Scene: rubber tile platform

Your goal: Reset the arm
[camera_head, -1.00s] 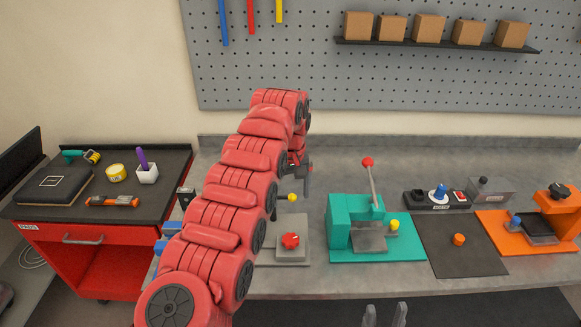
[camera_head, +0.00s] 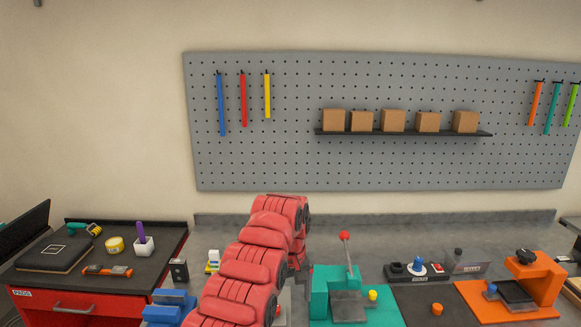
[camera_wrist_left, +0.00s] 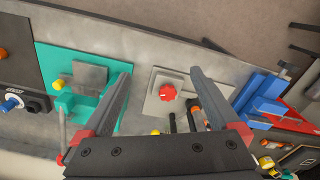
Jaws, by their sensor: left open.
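My left arm (camera_head: 240,283) is red and segmented and reaches in from the bottom of the head view over the workbench. Its left gripper is mostly hidden behind the arm there. In the left wrist view the left gripper (camera_wrist_left: 160,74) is open, with its two grey fingers apart and nothing between them. A red knob (camera_wrist_left: 168,91) on a grey plate (camera_wrist_left: 153,105) shows beyond the fingertips. My right gripper is not in view.
A teal press (camera_head: 327,297) with a red-tipped lever stands right of the arm. Further right are a dark mat (camera_head: 425,310) and an orange fixture (camera_head: 535,280). A blue vise (camera_head: 170,305) stands left of the arm. A red cart (camera_head: 90,306) holds tools. A pegboard (camera_head: 290,165) is behind.

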